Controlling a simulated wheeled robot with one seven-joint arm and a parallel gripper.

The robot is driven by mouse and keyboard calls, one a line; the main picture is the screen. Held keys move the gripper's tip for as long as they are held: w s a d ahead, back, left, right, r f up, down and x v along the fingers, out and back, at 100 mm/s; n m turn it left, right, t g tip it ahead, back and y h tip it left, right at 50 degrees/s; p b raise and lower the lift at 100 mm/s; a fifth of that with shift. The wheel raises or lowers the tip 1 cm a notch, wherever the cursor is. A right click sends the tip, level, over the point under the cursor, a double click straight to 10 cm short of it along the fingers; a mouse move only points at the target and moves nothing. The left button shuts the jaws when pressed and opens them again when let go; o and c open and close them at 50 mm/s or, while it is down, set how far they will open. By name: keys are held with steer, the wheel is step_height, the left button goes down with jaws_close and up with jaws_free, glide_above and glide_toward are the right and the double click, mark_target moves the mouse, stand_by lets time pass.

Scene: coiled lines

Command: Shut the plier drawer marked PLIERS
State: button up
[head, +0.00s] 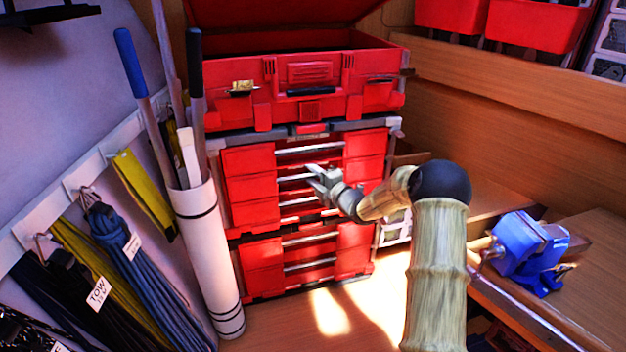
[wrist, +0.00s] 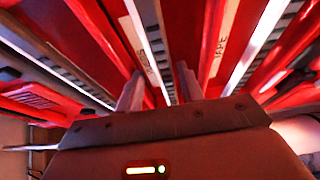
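The red tool chest (head: 255,188) stands in the middle of the head view, with several stacked drawers that have pale metal pull strips. My gripper (head: 318,176) is in front of the upper drawers, close to the pull strips. In the wrist view my gripper (wrist: 160,90) points at the drawer fronts, its two fingers apart with drawer edges and a pale strip beyond them. One label there reads TAPE (wrist: 220,45). Another label (wrist: 148,66) by the left finger is too small to read. I cannot make out PLIERS or tell which drawer bears it, nor whether the fingers touch a drawer.
A red toolbox (head: 310,95) with its lid raised sits on top of the chest. A white tube (head: 207,255) holding poles stands close on the left, beside hanging ropes (head: 130,245). A blue vise (head: 530,250) is on the bench at right. The floor before the chest is clear.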

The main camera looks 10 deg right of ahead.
steer(key=shift+s+d+f, duration=0.1)
steer(key=shift+s+f, duration=0.1)
steer(key=shift+s+d, duration=0.15)
steer(key=shift+s, duration=0.05)
steer(key=b+v, duration=0.4)
steer(key=v, duration=1.2)
steer(key=shift+s+r, duration=0.25)
steer(key=shift+s, duration=0.15)
steer(key=s+a+m+g+h+p, duration=0.3)
steer(key=s+a+m+g+h, duration=0.1)
steer(key=s+m, duration=0.7)
steer(key=s+a+m+g+h+p, duration=0.4)
steer(key=s+a+m+g, duration=0.2)
steer(key=s+m+g, duration=0.3)
steer(key=s+m, duration=0.3)
steer(key=s, duration=0.2)
steer(key=shift+s+r+g, duration=0.15)
steer(key=shift+s+g, duration=0.15)
